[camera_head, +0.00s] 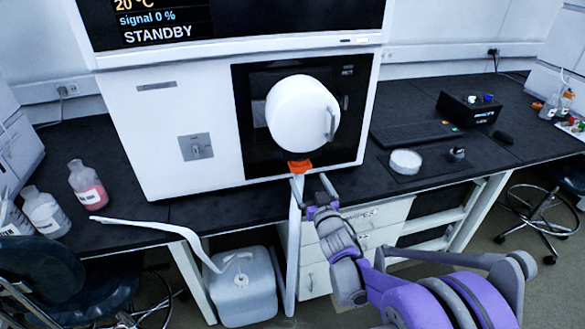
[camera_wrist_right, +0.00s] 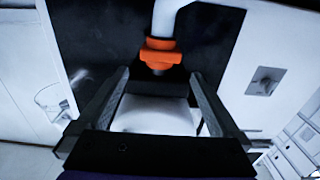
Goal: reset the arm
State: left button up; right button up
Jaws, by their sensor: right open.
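My right arm comes in from the lower right in the head view. Its gripper (camera_head: 313,181) is open, with the two fingers apart just in front of the white instrument's lower front edge. An orange fitting (camera_head: 300,166) shows by the fingertips, below the round white cover (camera_head: 303,113). In the right wrist view the open gripper (camera_wrist_right: 160,73) has the orange fitting (camera_wrist_right: 160,52) ahead of its fingertips. A pale surface shows between the fingers. I see nothing held. My left gripper is not in view.
The white instrument (camera_head: 170,105) stands on the black bench (camera_head: 120,165). Bottles (camera_head: 87,185) stand at left. A white dish (camera_head: 405,162) and a black box (camera_head: 468,107) are at right. A jug (camera_head: 243,290) with a pale hose is below. Stools stand at both sides.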

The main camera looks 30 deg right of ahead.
jog(key=s+a+f+n+g+y, duration=0.1)
jog(key=s+a+f+g, duration=0.4)
jog(key=s, duration=0.6)
jog(key=s+a+f+n+g+y, duration=0.15)
jog(key=s+a+g, duration=0.25)
jog(key=s+a, duration=0.5)
jog(key=s+a+f+g+y, duration=0.2)
jog(key=s+a+f+g, duration=0.25)
jog(key=s, duration=0.75)
pick_arm(q)
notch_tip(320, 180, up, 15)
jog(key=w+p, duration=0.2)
jog(key=p, duration=1.1)
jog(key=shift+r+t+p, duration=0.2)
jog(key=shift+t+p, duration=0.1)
jog(key=shift+p, duration=0.1)
pick_arm(e)
notch_tip(320, 180, up, 15)
jog(key=w+t, duration=0.1)
jog(key=w, duration=0.1)
jog(key=shift+w, duration=0.35)
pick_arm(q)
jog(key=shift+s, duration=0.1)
pick_arm(e)
jog(key=shift+s+a+f+t, duration=0.1)
jog(key=shift+s+t, duration=0.05)
jog(key=shift+t, duration=0.1)
